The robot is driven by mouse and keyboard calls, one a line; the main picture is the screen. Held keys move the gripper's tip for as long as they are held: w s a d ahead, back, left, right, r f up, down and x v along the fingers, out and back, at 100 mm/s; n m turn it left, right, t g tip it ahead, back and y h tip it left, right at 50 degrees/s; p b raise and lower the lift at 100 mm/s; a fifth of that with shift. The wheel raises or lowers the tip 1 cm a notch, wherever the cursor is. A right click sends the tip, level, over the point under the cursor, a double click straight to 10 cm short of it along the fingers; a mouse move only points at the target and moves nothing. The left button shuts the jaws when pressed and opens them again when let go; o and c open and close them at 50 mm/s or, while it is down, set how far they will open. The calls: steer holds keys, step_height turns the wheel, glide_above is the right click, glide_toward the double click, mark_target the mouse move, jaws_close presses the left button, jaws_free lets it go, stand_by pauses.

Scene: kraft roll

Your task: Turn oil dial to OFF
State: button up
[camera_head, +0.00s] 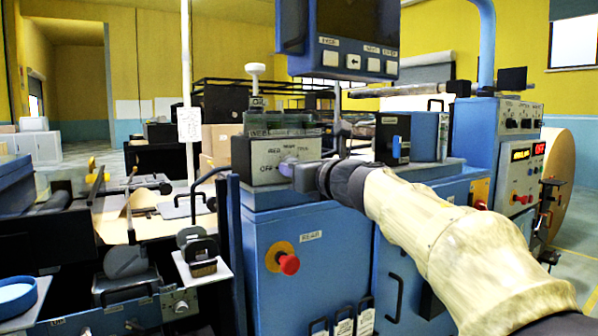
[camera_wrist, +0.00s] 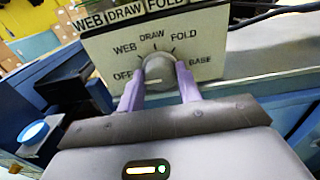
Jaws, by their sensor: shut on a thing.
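The oil dial (camera_wrist: 160,72) is a grey round knob on a pale panel (camera_wrist: 105,60), with OFF, WEB, DRAW, FOLD and BASE printed around it. OFF is at the lower left and BASE at the right. A pale line shows on the dial's face, but I cannot tell surely which label it points to. My gripper (camera_wrist: 159,88) is shut on the dial, one purple finger on each side. In the head view the panel (camera_head: 256,172) is on a small box on the blue machine, and my gripper (camera_head: 290,172) reaches it from the right, hiding most of the dial.
A red button on a yellow plate (camera_head: 288,263) is on the blue cabinet below. A hanging control box (camera_head: 355,62) is above. A small box with a blue switch (camera_head: 393,140) stands behind my arm. A thin white pole (camera_head: 187,60) rises left of the panel.

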steer(key=o, duration=1)
steer(key=shift+w+a, duration=0.1)
steer(key=shift+w, duration=0.05)
steer(key=v, duration=1.7)
steer(key=shift+s+d+b, duration=0.25)
steer(key=shift+b, duration=0.15)
